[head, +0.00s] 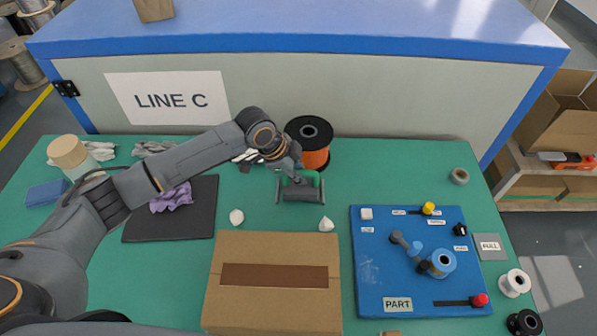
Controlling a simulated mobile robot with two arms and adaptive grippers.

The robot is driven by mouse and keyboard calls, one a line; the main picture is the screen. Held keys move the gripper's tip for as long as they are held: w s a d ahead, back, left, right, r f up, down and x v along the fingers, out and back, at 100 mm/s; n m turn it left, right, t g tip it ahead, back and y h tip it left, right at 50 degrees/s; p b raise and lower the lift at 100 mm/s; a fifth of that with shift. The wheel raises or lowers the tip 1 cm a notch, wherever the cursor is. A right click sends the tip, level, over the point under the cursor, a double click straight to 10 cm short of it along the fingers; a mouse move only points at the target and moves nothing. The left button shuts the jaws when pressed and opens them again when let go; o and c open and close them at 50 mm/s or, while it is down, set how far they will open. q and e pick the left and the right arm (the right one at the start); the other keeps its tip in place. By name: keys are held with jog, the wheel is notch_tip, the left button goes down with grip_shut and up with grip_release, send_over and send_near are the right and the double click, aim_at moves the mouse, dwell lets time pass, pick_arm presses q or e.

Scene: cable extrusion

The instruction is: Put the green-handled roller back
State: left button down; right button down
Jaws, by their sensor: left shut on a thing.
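The green-handled roller (301,196) is near the middle of the green table, with its dark grey cylinder toward the front and a bit of green showing behind it. My left gripper (292,174) comes in from the left and is shut on the roller's handle. The fingers cover much of the handle. I cannot tell whether the roller touches the table or hangs just above it. My right gripper is not in view.
An orange spool (315,158) stands close behind my left gripper. A cardboard box (274,310) is in front, with two small white lumps near its back edge. A blue board (377,293) with knobs lies right. A black mat (140,222) holds a purple cloth (171,198).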

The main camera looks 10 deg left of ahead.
pick_arm(q)
jog(key=shift+s+f, duration=0.15)
jog(key=shift+f, duration=0.35)
jog(key=c, duration=1.3)
grip_release()
jog(key=shift+a+f, duration=0.1)
jog(key=shift+f, duration=0.05)
jog(key=shift+r, duration=0.6)
jog(key=v, duration=1.2)
jog(key=shift+r, duration=0.2)
